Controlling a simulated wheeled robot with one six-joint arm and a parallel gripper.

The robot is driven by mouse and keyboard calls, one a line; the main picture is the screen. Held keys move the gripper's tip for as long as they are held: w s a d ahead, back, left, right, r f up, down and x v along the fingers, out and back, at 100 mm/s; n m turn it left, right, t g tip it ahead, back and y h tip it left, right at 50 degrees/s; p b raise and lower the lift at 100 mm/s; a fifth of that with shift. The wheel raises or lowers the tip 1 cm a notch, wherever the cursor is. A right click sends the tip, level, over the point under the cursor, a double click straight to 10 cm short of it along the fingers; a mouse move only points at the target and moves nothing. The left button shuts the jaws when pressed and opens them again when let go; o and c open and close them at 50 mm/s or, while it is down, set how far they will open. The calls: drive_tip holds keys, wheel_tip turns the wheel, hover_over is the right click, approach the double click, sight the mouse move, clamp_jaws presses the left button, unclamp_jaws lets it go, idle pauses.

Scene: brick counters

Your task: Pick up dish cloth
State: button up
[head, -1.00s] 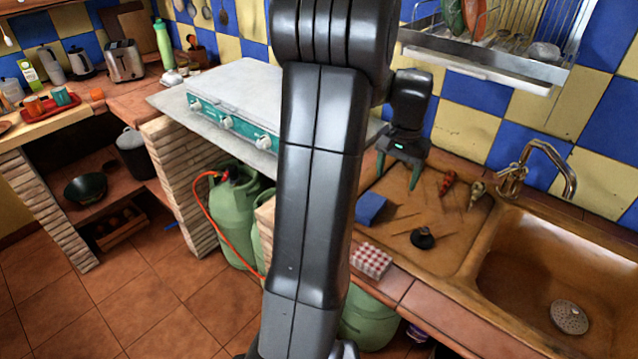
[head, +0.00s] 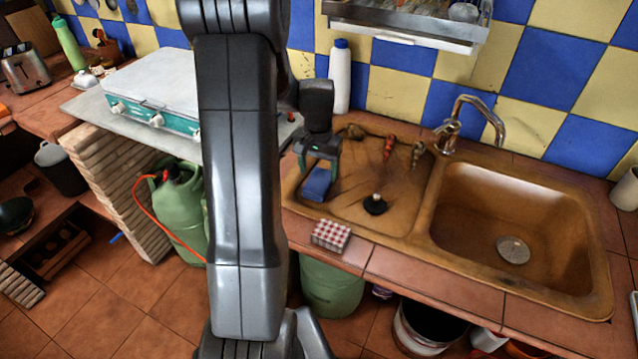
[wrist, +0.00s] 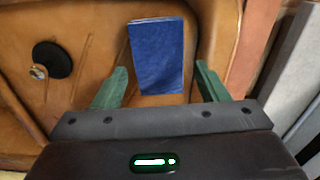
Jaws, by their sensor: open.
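A blue folded cloth (head: 317,185) lies on the brown drainboard (head: 370,205) left of the sink basin. In the wrist view the blue cloth (wrist: 157,55) is a flat rectangle at the upper middle, its lower end between the two green fingers. My gripper (head: 319,169) points down at the cloth, fingers apart and empty. It also shows open in the wrist view (wrist: 161,68). I cannot tell how far the fingertips are above the drainboard. A red-and-white checked folded item (head: 331,235) lies on the counter's front edge.
A black stopper (head: 375,204) lies right of the cloth. Two small coloured items stand behind it near the tap (head: 465,120). A white bottle (head: 340,78) stands behind my gripper. The stove (head: 150,90) is to the left, and a dish rack (head: 405,25) hangs above.

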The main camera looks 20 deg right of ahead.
sight(319, 180)
wheel_tip(319, 180, down, 4)
drive_tip(key=shift+d+f, duration=0.1)
drive_tip(key=shift+d, duration=0.05)
drive_tip(key=shift+c, duration=0.2)
drive_tip(key=c, duration=0.7)
wheel_tip(319, 180, up, 10)
